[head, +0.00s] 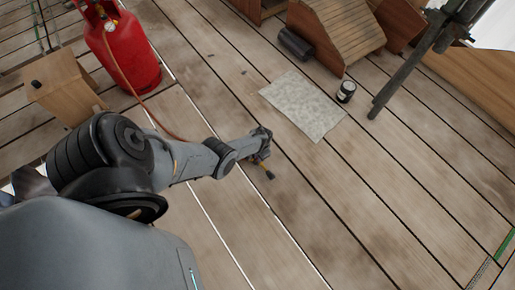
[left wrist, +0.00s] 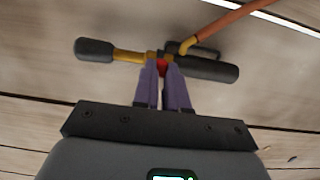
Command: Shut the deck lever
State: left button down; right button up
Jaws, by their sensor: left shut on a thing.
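A gas torch (left wrist: 129,55) lies across the left wrist view, low over the deck boards. It has a dark burner head (left wrist: 94,50) at the left, a brass neck, a dark handle (left wrist: 215,70) at the right and a dark bar along the handle. An orange hose (left wrist: 225,21) meets it near the middle. My left gripper (left wrist: 163,66) is shut on a small red part at the torch's middle. I cannot tell whether this part is the lever; the fingertips hide much of it. In the head view, the left gripper (head: 262,155) is low over the deck, with the burner head (head: 270,175) below it.
A red gas cylinder (head: 124,50) stands at the upper left, its hose running towards the gripper. A cardboard box (head: 62,88) is beside it. A grey sheet (head: 303,104), a dark can (head: 346,91), a dark roll (head: 296,43) and a shingled wooden piece (head: 335,28) lie beyond. The right foreground deck is mostly clear.

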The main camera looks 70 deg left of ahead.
pick_arm(q)
jog(key=shift+s, duration=0.1)
jog(key=c, duration=1.2)
grip_release()
jog(key=shift+s, duration=0.1)
jog(key=shift+o, duration=0.2)
notch_tip(320, 180, up, 11)
jog(key=w+p, duration=0.1)
jog(key=p, duration=0.8)
jog(key=shift+a+f, duration=0.15)
jog(key=shift+w, duration=0.1)
